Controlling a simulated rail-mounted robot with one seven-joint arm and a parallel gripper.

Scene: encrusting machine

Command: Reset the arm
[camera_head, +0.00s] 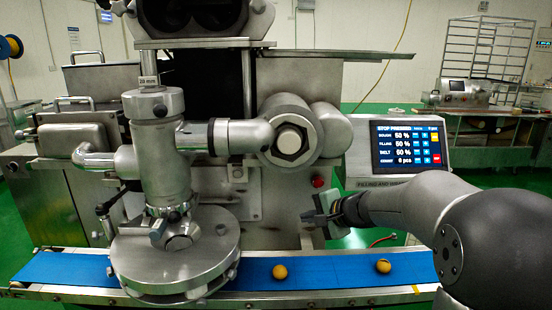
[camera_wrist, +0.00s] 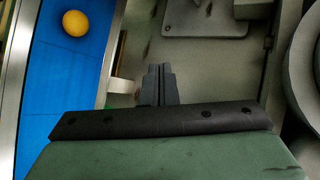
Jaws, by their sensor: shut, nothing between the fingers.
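My gripper (camera_head: 308,216) is at the right of the machine in the head view, above the far edge of the belt and in front of the machine's metal body. In the wrist view its two dark fingers (camera_wrist: 160,72) are together, with nothing between them. My grey arm reaches in from the right edge of the head view. The encrusting machine (camera_head: 165,160) stands at the left and middle, with a round metal outlet disc (camera_head: 175,258) over the belt.
A blue conveyor belt (camera_head: 330,271) crosses the front. A yellow ball (camera_head: 280,271) and a second ball (camera_head: 383,266) lie on it; one ball also shows in the wrist view (camera_wrist: 75,23). A control screen (camera_head: 405,146) is lit behind my arm. A red button (camera_head: 318,182) is near my gripper.

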